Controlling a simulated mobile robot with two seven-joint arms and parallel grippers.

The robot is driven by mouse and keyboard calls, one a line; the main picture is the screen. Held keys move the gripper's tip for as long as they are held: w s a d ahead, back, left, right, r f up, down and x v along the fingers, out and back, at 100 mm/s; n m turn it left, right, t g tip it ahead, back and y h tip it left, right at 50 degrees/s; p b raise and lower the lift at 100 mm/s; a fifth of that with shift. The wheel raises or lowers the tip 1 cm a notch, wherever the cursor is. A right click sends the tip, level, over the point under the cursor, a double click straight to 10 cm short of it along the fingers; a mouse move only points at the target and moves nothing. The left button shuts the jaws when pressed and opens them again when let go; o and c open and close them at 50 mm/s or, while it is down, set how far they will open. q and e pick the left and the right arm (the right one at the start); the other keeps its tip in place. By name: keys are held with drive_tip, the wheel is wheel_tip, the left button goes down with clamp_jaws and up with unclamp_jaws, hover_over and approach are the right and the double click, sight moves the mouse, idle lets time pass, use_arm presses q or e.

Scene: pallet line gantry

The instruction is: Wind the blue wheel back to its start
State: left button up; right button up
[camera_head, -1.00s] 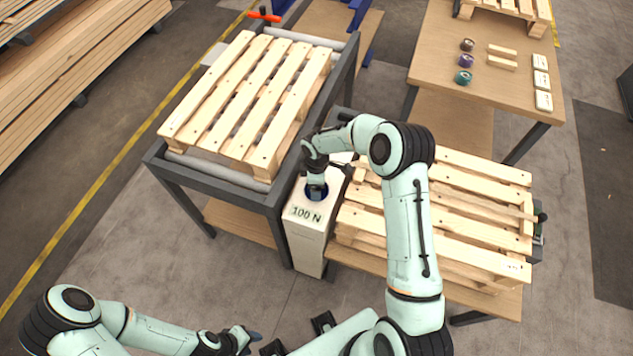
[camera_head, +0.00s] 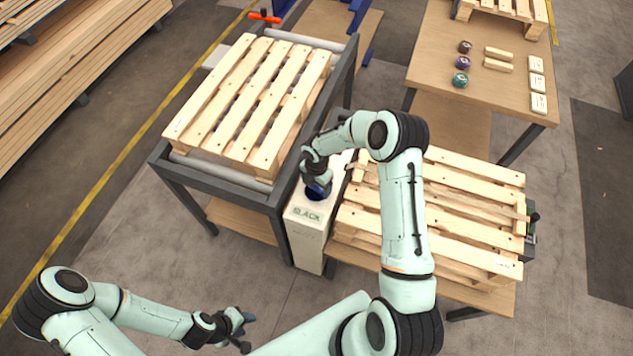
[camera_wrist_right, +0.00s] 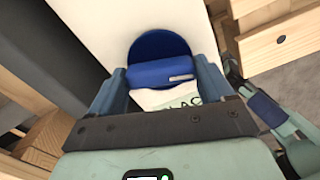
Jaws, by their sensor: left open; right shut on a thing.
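The blue wheel (camera_head: 318,191) sits on top of the white box (camera_head: 305,232), beside the roller table. The box's label now reads "SLACK" in the head view. In the right wrist view the wheel (camera_wrist_right: 158,48) shows as a round disc with a raised blue grip bar (camera_wrist_right: 165,73) across it. My right gripper (camera_head: 316,180) is shut on the wheel's bar, one finger at each end of it, and partly hides the wheel in the head view. My left gripper (camera_head: 243,330) is open and empty, low over the floor, well away from the box.
A pallet (camera_head: 250,95) lies on the roller table left of the box. More pallets (camera_head: 450,215) are stacked on a low bench to its right. A wooden table (camera_head: 440,70) with small coloured rolls stands at the back right.

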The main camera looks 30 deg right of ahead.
use_arm(q)
drive_tip(key=shift+w+r+p, duration=0.6)
drive_tip(key=shift+w+r, duration=0.35)
drive_tip(key=shift+w, duration=0.2)
use_arm(e)
drive_tip(key=shift+s+f+n, duration=0.15)
drive_tip(key=shift+n, duration=1.55)
drive_tip(key=o, duration=0.9)
drive_tip(key=shift+o, duration=0.2)
drive_tip(key=shift+r, duration=0.35)
wheel_tip(320, 180, up, 13)
drive_tip(key=shift+f, duration=0.15)
use_arm(q)
drive_tip(key=shift+s, duration=0.1)
use_arm(e)
drive_tip(key=shift+f, duration=0.1)
